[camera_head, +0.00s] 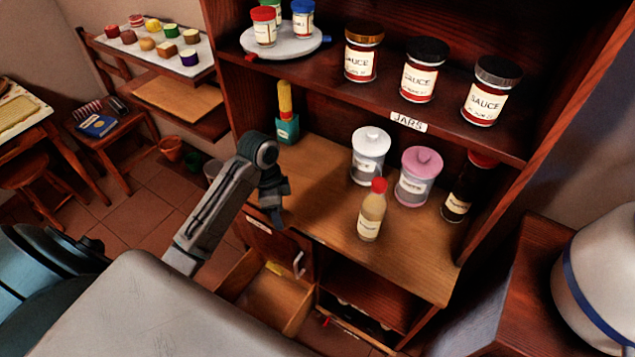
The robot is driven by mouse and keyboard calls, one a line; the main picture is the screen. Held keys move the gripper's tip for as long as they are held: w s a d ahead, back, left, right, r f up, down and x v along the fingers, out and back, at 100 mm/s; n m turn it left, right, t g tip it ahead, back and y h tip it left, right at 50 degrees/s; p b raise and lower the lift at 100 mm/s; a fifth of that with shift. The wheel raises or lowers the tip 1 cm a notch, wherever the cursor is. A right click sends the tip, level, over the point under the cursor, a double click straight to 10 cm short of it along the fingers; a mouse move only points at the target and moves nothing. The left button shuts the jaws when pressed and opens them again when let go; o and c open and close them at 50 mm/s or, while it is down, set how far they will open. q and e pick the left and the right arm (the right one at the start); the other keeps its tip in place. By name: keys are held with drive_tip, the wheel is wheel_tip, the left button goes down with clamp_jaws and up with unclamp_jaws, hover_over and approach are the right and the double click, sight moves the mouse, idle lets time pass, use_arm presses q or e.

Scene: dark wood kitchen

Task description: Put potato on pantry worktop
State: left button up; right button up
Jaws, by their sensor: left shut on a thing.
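The pantry worktop (312,185) is the light wood surface inside the dark wooden cabinet. My left gripper (275,213) points down at the left front edge of this worktop, just above a wooden panel (277,242) with a pale handle. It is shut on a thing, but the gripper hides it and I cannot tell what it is. No potato can be made out. My right gripper is not in view.
A white jar (370,157), a pink jar (418,178), a red-capped bottle (371,212) and a dark bottle (462,188) stand on the worktop's right half. Sauce jars (424,72) line the shelf above.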

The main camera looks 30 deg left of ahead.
use_arm(q)
drive_tip(key=w+a+b, duration=0.1)
drive_tip(key=w, duration=0.2)
drive_tip(key=w+f+b, duration=0.1)
drive_tip(key=w, duration=0.3)
drive_tip(key=w+a+b, duration=0.1)
drive_tip(key=w, duration=0.2)
drive_tip(key=shift+w+a+f, duration=0.2)
drive_tip(key=shift+w+a, duration=0.15)
drive_tip(key=shift+w+a+r+p, duration=0.1)
drive_tip(key=shift+w+a+p, duration=0.05)
drive_tip(key=shift+w, duration=0.3)
drive_tip(key=shift+w+a+r+p, duration=0.1)
drive_tip(key=shift+w+a+p, duration=0.05)
drive_tip(key=shift+w, duration=0.25)
drive_tip(key=shift+f+p, duration=0.7)
drive_tip(key=shift+f, duration=1.15)
drive_tip(key=o, duration=1)
drive_tip(key=shift+f, duration=0.1)
drive_tip(key=shift+o, duration=0.2)
